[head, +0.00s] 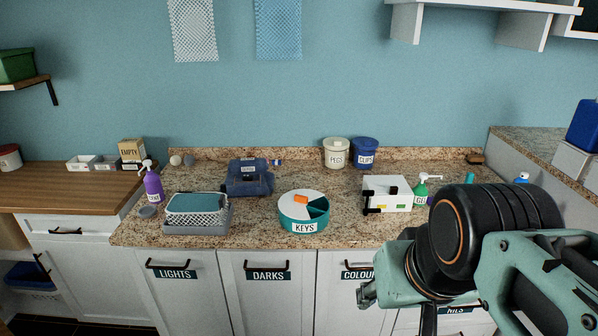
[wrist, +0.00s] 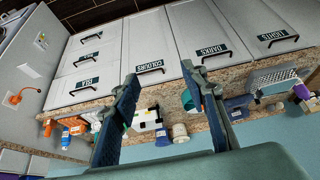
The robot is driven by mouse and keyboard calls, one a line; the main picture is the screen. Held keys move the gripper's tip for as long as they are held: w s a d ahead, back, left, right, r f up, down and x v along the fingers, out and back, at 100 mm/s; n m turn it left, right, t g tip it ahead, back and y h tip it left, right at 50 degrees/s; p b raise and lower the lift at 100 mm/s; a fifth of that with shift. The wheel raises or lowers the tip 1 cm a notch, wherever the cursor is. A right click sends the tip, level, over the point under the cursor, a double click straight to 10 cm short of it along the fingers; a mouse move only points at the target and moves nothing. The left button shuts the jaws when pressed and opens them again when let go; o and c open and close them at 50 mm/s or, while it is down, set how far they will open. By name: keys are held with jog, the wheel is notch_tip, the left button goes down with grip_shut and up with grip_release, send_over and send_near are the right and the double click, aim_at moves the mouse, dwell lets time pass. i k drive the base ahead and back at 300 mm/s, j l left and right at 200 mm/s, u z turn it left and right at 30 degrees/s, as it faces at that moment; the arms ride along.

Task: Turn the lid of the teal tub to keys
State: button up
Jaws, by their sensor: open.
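The teal tub (head: 304,227) stands on the granite counter, its front label reading KEYS. Its round white lid (head: 290,196) has an orange grip (head: 301,199) on top, and a wedge-shaped opening at the right shows a teal inside. In the wrist view my gripper (wrist: 160,80) is open, its two dark fingers wide apart with nothing between them. The tub (wrist: 187,99) shows there partly hidden behind the right finger, well beyond it. In the head view my arm fills the lower right, apart from the tub.
A wire basket (head: 198,207) and a navy case (head: 249,178) stand left of the tub. PEGS (head: 336,153) and CLIPS (head: 365,153) tubs are behind. Counter in front of the tub is clear.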

aim_at(293, 204)
jog(key=i+l, duration=0.1)
jog(key=i, duration=0.55)
jog(key=i+l, duration=0.1)
jog(key=i, duration=0.5)
jog(key=u, duration=0.05)
